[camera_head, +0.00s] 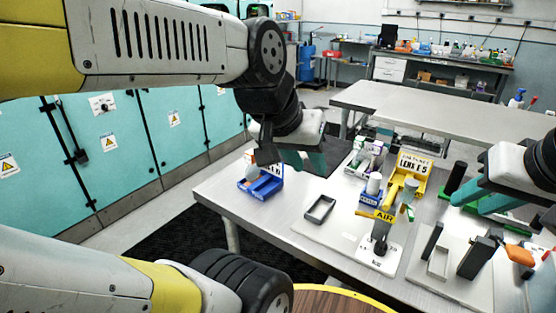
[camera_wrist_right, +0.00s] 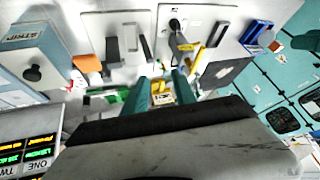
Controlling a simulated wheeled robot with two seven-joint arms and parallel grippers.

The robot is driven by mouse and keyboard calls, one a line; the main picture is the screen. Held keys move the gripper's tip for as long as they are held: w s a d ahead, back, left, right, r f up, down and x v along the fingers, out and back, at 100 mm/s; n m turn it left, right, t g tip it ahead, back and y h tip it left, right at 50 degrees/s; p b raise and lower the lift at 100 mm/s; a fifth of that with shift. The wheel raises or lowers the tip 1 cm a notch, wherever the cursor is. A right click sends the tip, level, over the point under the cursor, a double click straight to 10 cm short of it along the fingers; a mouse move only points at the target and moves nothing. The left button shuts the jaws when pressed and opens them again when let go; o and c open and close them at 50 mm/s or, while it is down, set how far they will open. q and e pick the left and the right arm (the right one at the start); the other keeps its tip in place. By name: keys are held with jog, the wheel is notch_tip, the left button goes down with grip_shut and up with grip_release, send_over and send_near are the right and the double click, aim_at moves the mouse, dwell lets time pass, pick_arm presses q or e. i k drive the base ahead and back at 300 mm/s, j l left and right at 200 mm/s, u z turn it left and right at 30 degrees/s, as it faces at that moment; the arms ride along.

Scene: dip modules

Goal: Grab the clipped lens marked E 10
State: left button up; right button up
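A yellow bin with a sign that seems to read "LENS E 5" (camera_head: 413,164) stands at the back of the table. I cannot make out a clipped lens marked E 10. My right gripper (camera_head: 468,190) is right of the yellow bin, above the table. In the right wrist view its two teal fingers (camera_wrist_right: 161,80) are apart with nothing seen held between them; yellow parts (camera_wrist_right: 160,98) show beyond them. My left gripper (camera_head: 306,160) hangs over the table's back left, right of a blue bin (camera_head: 267,186); its fingers are partly hidden by the wrist.
A stand labelled AIR (camera_head: 384,215) rises in front of the yellow bin. A black rectangular frame (camera_head: 320,209) lies on a pale board. Dark upright blocks (camera_head: 478,256) stand on another board at right. An orange item (camera_head: 520,255) lies near them. The table's front left is clear.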

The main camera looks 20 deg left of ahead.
aim_at(252, 172)
jog(key=i+j+u, duration=0.1)
jog(key=j+u, duration=0.25)
jog(key=i+j+u, duration=0.15)
jog(key=j+u, duration=0.25)
jog(key=j, duration=0.1)
